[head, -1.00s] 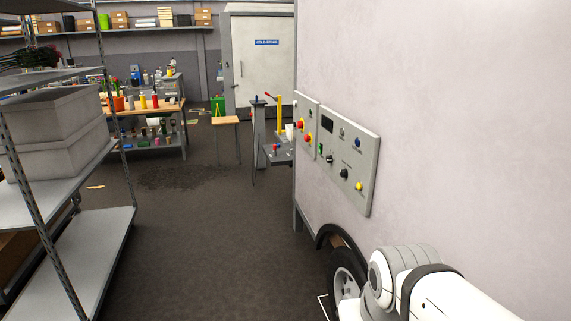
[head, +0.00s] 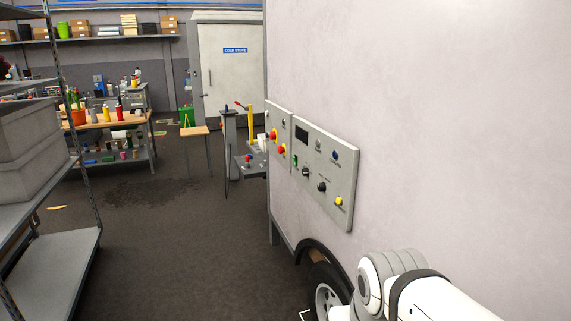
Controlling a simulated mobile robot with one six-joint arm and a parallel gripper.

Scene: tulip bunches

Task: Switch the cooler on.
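A grey control panel (head: 324,172) is fixed to the side of a large pale trailer-like body (head: 420,110), right of centre in the head view. It carries a dark display (head: 301,134), a green control (head: 295,160), black knobs (head: 306,172), a blue button (head: 335,155) and a yellow button (head: 339,201). A narrower panel (head: 277,130) on its left has red knobs on yellow (head: 281,149). The labels are too small to read, so I cannot tell which control switches the cooler. My white arm shows at the lower right; my gripper is out of the picture.
A metal shelf rack with grey bins (head: 35,145) stands on the left. The dark floor (head: 180,240) between rack and trailer is clear. A wheel (head: 328,292) juts out below the panel. A stool (head: 195,133) and workbench (head: 110,122) stand further back.

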